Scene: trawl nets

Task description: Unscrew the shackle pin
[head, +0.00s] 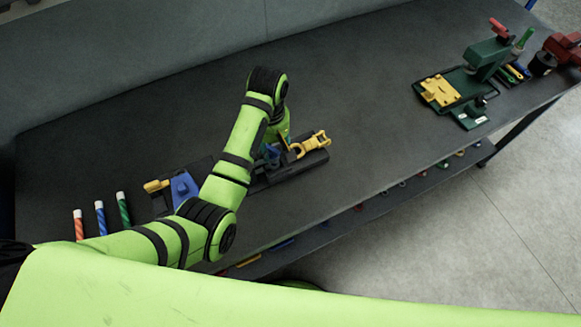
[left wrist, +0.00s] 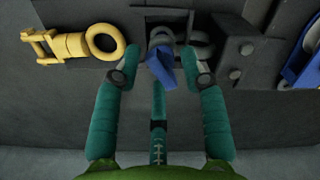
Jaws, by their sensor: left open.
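A dark fixture (head: 290,172) lies on the bench under my left arm, with a yellow swivel-like fitting (head: 312,143) at its right end. In the left wrist view the yellow fitting (left wrist: 70,46) is at the upper left. A blue flat-ended piece (left wrist: 162,68), probably the shackle pin's head, stands in front of a grey rounded part (left wrist: 162,37) at the fixture. My left gripper (left wrist: 162,80) is open, its fingertips on either side of the blue piece with gaps showing. In the head view the arm largely hides this gripper (head: 283,135). My right gripper is not in view.
A blue bracket (head: 184,188) and yellow part (head: 156,185) sit at the fixture's left end. Striped red, blue and green sticks (head: 100,217) lie further left. A green device with a yellow plate (head: 440,91) stands far right. The bench between is clear.

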